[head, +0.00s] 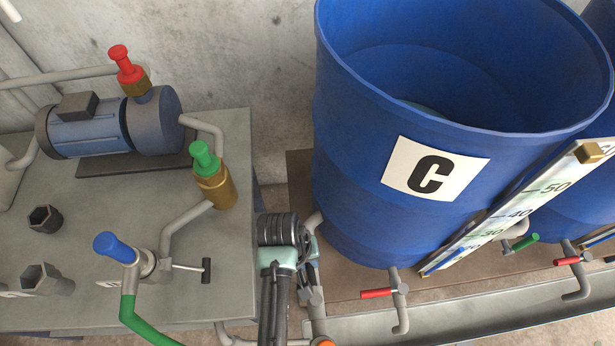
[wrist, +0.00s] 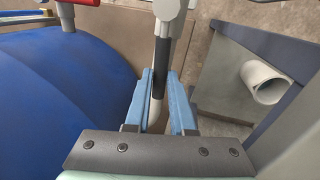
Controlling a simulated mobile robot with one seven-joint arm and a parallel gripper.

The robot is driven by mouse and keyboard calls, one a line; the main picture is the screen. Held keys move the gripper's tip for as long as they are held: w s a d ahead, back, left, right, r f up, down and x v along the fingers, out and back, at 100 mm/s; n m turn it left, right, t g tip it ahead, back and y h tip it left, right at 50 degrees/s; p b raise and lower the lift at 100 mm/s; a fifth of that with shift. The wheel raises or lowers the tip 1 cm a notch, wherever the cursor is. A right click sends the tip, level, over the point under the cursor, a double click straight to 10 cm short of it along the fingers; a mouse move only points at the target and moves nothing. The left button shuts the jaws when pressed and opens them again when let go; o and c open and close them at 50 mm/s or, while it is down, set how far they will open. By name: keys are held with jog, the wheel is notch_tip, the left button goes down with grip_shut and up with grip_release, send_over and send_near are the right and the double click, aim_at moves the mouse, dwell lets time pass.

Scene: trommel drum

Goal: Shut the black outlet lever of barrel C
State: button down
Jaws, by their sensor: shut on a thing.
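Barrel C (head: 340,190) is the large blue open drum with a white "C" label, right of centre in the head view; its blue wall fills the left of the wrist view (wrist: 60,100). The black outlet lever (wrist: 164,55) has a dark sleeve and a pale end, and runs down from a grey valve body (wrist: 169,8). My gripper (wrist: 162,75) is shut on this lever, with one light blue finger on each side. In the head view my gripper (head: 309,245) is low beside the barrel's left side. My arm and gripper hide the lever there.
A red lever (head: 377,293) sits on another outlet pipe below the barrel. A bench (head: 90,220) with a pump (head: 90,130) and valves stands at left. A sight gauge (head: 520,210) leans at right. An open pipe end (wrist: 264,82) shows right of my gripper.

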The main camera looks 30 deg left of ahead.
jog(key=shift+s+a+r+p, duration=0.1)
jog(key=shift+p, duration=0.25)
dwell(0.6)
jog(key=s+n+y+p, duration=0.3)
jog(key=s+n+p, duration=0.7)
jog(key=n+p, duration=0.4)
jog(key=shift+s+a+n, duration=0.15)
jog(key=shift+a+n, duration=0.3)
jog(key=shift+n, duration=1.25)
jog(key=c, duration=0.8)
grip_release()
jog(key=shift+d, duration=0.1)
jog(key=shift+o, duration=0.2)
notch_tip(320, 180, up, 12)
jog(key=s+d+p, duration=0.1)
jog(key=s+p, duration=0.1)
jog(key=shift+d+r, duration=0.2)
jog(key=shift+r, duration=0.05)
